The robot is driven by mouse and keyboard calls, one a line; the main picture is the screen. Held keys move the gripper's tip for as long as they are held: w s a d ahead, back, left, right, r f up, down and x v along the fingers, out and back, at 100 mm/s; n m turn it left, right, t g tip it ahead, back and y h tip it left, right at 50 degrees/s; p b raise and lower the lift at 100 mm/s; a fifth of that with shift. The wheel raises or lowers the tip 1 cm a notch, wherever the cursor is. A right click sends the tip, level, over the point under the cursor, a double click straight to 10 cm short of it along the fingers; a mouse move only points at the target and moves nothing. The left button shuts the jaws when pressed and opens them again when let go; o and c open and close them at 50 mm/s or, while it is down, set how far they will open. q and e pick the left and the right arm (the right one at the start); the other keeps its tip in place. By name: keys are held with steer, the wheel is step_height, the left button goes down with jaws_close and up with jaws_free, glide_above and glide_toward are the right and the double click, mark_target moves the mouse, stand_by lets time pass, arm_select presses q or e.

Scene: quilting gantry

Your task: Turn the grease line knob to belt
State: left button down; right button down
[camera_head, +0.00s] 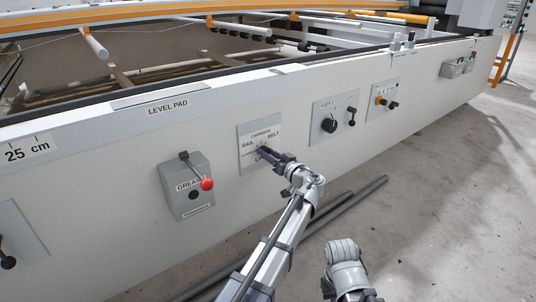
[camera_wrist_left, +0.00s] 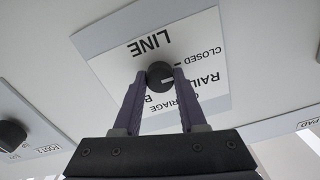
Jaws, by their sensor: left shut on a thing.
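The grease line knob (camera_wrist_left: 159,70) is a small round black knob with a white mark. It sits on a pale label plate (camera_wrist_left: 112,62) reading LINE, CLOSED, RAIL and CARRIAGE, turned over in the wrist view. The white mark faces right there, toward the CLOSED and RAIL print. In the head view the plate (camera_head: 246,163) shows CARRIAGE, RAIL and BELT, and the knob is largely hidden by the gripper. My left gripper (camera_head: 262,151) is shut on the knob, one finger on each side.
Panels with a black knob (camera_head: 329,125) and levers lie to the right. Dark pipes (camera_head: 350,196) lie on the floor below. The floor at right is clear.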

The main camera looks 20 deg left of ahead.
arm_select(q)
steer(key=m, duration=2.6)
steer(key=shift+m, duration=0.3)
stand_by(0.5)
steer(key=shift+c, duration=2.3)
jaws_free()
steer(key=v, duration=0.7)
steer(key=shift+s+d, duration=0.25)
steer(key=shift+d, duration=0.1)
